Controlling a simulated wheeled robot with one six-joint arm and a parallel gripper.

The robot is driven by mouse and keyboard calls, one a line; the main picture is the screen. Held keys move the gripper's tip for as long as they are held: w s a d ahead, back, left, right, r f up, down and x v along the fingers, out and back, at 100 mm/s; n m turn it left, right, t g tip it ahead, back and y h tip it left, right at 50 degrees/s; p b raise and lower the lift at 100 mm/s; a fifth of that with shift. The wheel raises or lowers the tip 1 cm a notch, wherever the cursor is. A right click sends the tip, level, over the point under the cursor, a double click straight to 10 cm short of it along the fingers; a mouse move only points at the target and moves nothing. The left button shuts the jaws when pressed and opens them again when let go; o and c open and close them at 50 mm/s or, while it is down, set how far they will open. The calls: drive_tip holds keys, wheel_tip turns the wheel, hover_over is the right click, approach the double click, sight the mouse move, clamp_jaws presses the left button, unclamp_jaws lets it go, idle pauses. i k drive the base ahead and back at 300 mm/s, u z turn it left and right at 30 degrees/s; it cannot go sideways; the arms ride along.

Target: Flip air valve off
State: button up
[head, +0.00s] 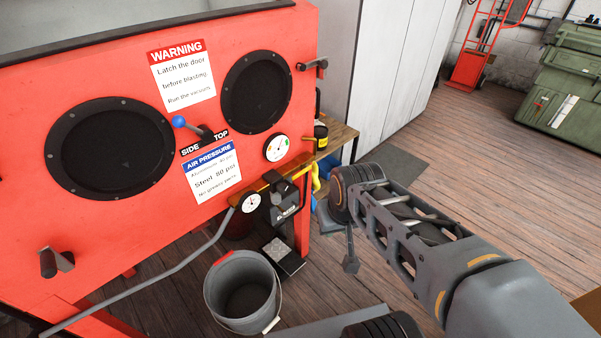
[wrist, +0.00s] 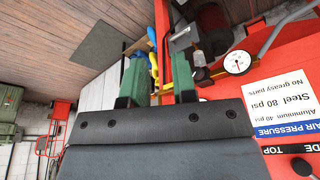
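The air valve has a yellow handle (head: 316,178) at the right end of a brass-coloured pipe (head: 270,182) on the front of the red cabinet. The handle points roughly downward, across the line of the pipe. In the wrist view, the yellow handle (wrist: 153,66) shows between the two green fingers of my gripper (wrist: 157,58). The fingers are apart, and I see no clear contact with the handle. In the head view, my arm comes from the lower right and its wrist is just right of the valve; the fingertips are largely hidden there.
The red blast cabinet (head: 110,235) fills the left. A pressure gauge (head: 251,203) and a black regulator unit (head: 287,207) are on the pipe. A grey bucket (head: 238,290) stands below. A wooden bench (head: 340,134) is behind the valve.

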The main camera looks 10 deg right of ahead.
sight(307, 167)
drive_tip(key=z, duration=1.55)
drive_tip(key=i, duration=0.45)
drive_tip(key=u, duration=2.8)
